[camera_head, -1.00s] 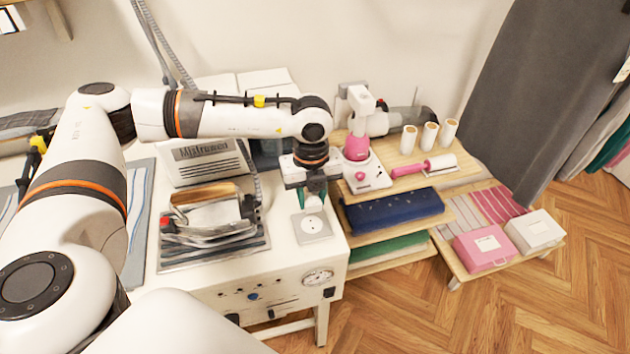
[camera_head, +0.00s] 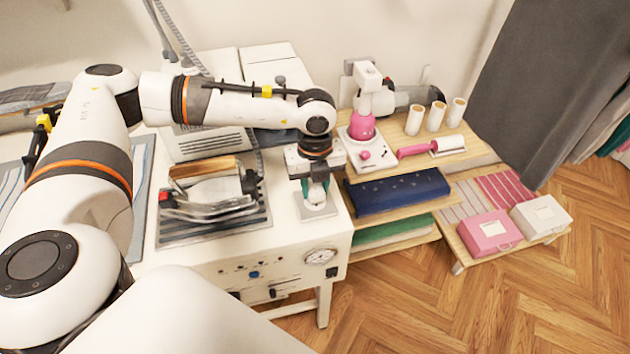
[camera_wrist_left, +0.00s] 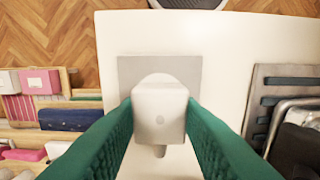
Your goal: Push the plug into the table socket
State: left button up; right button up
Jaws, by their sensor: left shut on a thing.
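My left gripper (camera_head: 316,192) points down over the table's right part and is shut on the white plug (camera_wrist_left: 158,112). In the left wrist view its green fingers (camera_wrist_left: 210,140) press on both sides of the plug. The grey square plate of the table socket (camera_head: 318,211) lies directly below, mostly covered by the gripper in the head view. In the left wrist view the socket plate (camera_wrist_left: 130,72) shows around the plug, which hides most of the round recess. I cannot tell how deep the plug sits. My right gripper is not in view.
An iron (camera_head: 215,205) rests on a striped mat left of the socket. The white table (camera_head: 210,255) carries a gauge and knobs on its front.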

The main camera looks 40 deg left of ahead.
aim_at(315, 189)
pick_arm(q)
jog(key=shift+f, duration=0.5)
jog(key=shift+b, duration=0.3)
dwell(0.6)
jog(key=shift+b, duration=0.3)
dwell(1.0)
jog(key=shift+f+b, duration=0.6)
jog(key=shift+f, duration=0.05)
jog(key=o, duration=1)
jog(key=shift+r, duration=0.1)
notch_tip(315, 189, up, 12)
jog(key=shift+b, duration=0.4)
